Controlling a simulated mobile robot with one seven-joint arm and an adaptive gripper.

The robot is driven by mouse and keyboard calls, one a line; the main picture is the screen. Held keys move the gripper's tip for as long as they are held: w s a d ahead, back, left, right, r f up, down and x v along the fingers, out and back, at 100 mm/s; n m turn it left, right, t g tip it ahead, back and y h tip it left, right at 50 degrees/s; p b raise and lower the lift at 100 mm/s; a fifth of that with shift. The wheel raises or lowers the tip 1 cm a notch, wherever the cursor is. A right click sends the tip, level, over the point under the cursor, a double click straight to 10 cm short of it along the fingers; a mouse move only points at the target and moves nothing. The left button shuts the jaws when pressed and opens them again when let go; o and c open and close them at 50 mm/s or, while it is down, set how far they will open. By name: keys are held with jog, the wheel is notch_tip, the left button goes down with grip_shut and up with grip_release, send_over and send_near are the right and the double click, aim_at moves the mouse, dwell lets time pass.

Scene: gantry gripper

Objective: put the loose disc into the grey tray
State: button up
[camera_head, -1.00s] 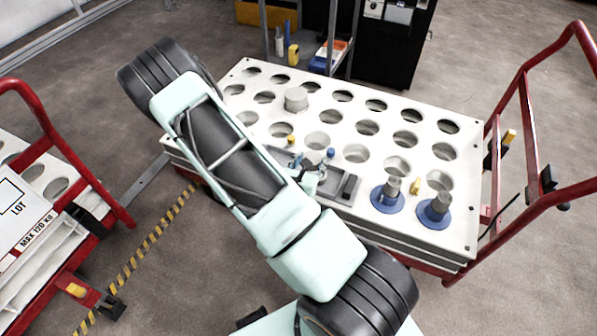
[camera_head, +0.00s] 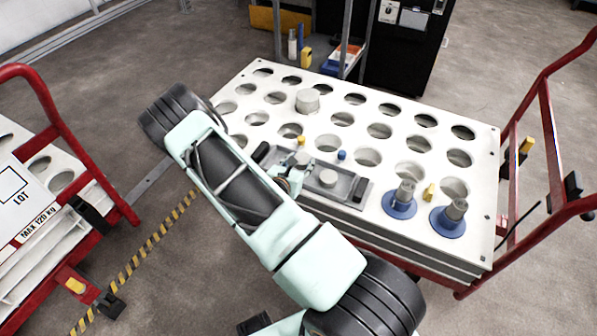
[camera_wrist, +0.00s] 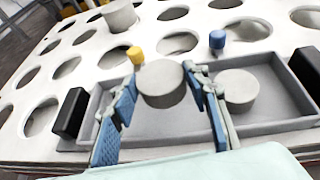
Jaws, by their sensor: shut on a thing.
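My gripper (camera_wrist: 162,80), with blue-padded fingers, is shut on a light grey disc (camera_wrist: 160,86). It holds this disc over the left-middle part of the grey tray (camera_wrist: 84,138), near the back wall. I cannot tell whether the disc touches the tray floor. A second grey disc (camera_wrist: 238,88) sits in the tray to the right of the right finger. In the head view the tray (camera_head: 347,192) lies along the front of the white perforated table, with the second disc (camera_head: 328,178) in it. There my arm partly covers my gripper (camera_head: 292,176) and hides most of the held disc.
The white table (camera_head: 480,185) has rows of round holes. A grey cylinder (camera_head: 307,100) stands at its back. Small yellow (camera_head: 301,141) and blue (camera_head: 342,155) knobs are behind the tray. Two blue-based posts (camera_head: 400,202) stand to the right. Red cart rails (camera_head: 550,130) flank the table.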

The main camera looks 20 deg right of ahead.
aim_at(298, 168)
jog(key=shift+w+f, duration=0.35)
jog(key=shift+f, duration=0.1)
jog(key=shift+w+f+b, duration=0.15)
jog(key=shift+f+b, duration=0.35)
jog(key=shift+f, duration=0.35)
jog(key=shift+w+f+b, duration=0.1)
jog(key=shift+f+b, duration=0.35)
jog(key=shift+f, duration=0.4)
jog(key=shift+f, duration=0.3)
jog(key=o, duration=1.3)
jog(key=shift+a+r, duration=0.1)
